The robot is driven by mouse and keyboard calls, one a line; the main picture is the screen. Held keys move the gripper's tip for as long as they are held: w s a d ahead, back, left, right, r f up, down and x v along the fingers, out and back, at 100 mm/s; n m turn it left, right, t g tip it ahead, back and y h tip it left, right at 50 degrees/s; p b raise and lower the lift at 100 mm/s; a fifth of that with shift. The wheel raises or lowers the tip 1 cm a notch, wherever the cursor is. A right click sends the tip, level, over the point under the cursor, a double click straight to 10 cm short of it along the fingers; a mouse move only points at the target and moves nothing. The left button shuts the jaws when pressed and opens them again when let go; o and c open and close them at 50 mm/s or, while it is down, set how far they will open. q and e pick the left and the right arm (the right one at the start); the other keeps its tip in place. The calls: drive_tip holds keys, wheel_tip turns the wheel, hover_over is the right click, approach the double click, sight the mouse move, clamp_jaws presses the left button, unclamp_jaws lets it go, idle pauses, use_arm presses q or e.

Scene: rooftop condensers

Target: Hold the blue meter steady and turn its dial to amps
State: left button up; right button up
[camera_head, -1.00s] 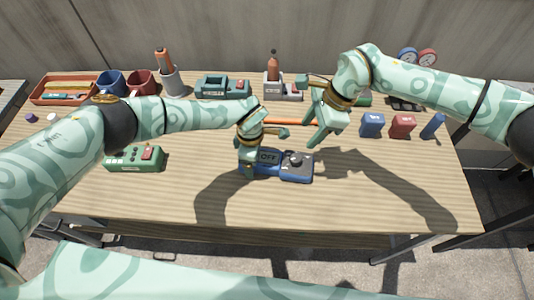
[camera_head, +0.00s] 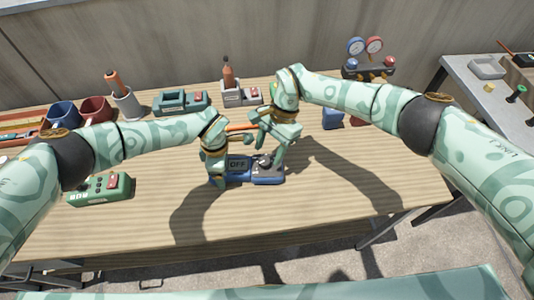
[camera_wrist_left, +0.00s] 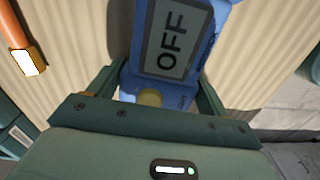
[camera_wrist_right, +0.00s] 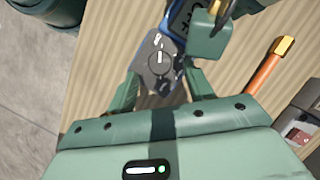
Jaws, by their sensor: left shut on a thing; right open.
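The blue meter (camera_head: 240,178) lies flat near the front middle of the table, and its display reads OFF. It also shows in the left wrist view (camera_wrist_left: 207,55). My left gripper (camera_head: 217,180) is shut on the meter's left end, one finger on each side. The dial (camera_wrist_right: 159,57), dark and round with a light pointer mark, sits on the grey face at the meter's right part. My right gripper (camera_head: 272,158) is open, above and close to the dial. In the right wrist view the dial lies beyond its spread fingers, apart from them.
A green device (camera_head: 100,190) with a red switch lies on the left. Cups, a grey-based bottle stand (camera_head: 240,93) and a teal device (camera_head: 180,102) stand at the back. An orange-handled tool (camera_wrist_right: 268,70) lies behind the meter. The table's front right is clear.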

sight(265, 162)
drive_tip(key=shift+x, duration=1.3)
drive_tip(key=c, duration=1)
